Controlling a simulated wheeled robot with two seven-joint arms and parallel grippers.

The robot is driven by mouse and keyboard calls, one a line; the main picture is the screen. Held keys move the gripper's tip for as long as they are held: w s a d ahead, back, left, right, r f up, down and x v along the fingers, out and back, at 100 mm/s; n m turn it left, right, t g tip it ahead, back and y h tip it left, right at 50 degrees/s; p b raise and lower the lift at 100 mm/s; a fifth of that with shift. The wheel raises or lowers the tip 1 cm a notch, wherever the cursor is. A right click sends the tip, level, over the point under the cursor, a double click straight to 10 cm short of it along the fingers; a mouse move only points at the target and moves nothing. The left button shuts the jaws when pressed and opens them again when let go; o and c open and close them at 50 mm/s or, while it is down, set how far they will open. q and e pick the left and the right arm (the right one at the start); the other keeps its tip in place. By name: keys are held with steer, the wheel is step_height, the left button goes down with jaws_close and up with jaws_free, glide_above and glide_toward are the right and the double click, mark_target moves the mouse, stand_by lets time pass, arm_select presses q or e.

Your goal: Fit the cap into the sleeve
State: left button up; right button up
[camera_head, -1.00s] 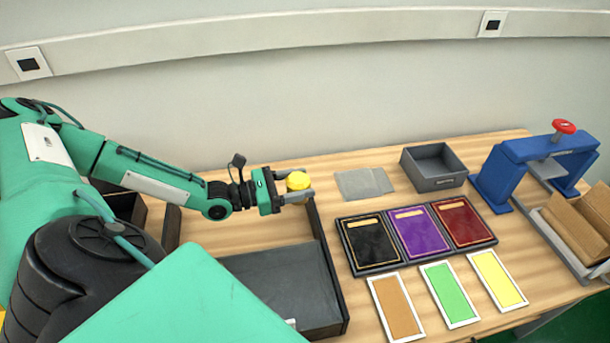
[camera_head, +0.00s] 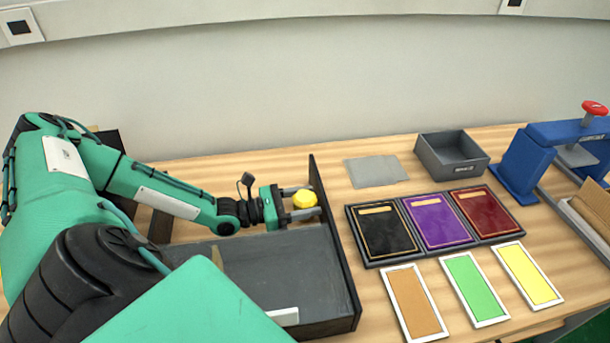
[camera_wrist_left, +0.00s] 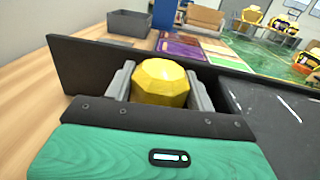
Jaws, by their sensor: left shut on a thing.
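The cap appears to be the yellow faceted piece (camera_head: 304,199) between the fingers of my left gripper (camera_head: 303,203). My left gripper is shut on it, above the far right part of a dark tray (camera_head: 357,300). In the left wrist view the yellow cap (camera_wrist_left: 160,83) sits between both grey finger pads, with the tray's dark wall (camera_wrist_left: 90,68) close beside it. I cannot make out a sleeve in either view. My right gripper is not in view.
Black, purple and red panels (camera_head: 384,234) lie right of the tray, with orange, green and yellow cards (camera_head: 416,303) in front. A grey bin (camera_head: 482,160), grey sheets (camera_head: 375,171) and a blue press (camera_head: 522,165) stand behind. Bare wood shows between them.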

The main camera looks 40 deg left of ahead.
arm_select(q)
steer(key=shift+f, duration=0.35)
step_height(320, 180, down, 2)
steer(key=shift+d+f, duration=0.1)
steer(key=shift+f, duration=0.3)
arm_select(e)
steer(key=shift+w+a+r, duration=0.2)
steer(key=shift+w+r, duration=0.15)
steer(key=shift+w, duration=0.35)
arm_select(q)
steer(key=shift+f+b, duration=0.15)
steer(key=shift+b, duration=0.15)
steer(key=o, duration=1)
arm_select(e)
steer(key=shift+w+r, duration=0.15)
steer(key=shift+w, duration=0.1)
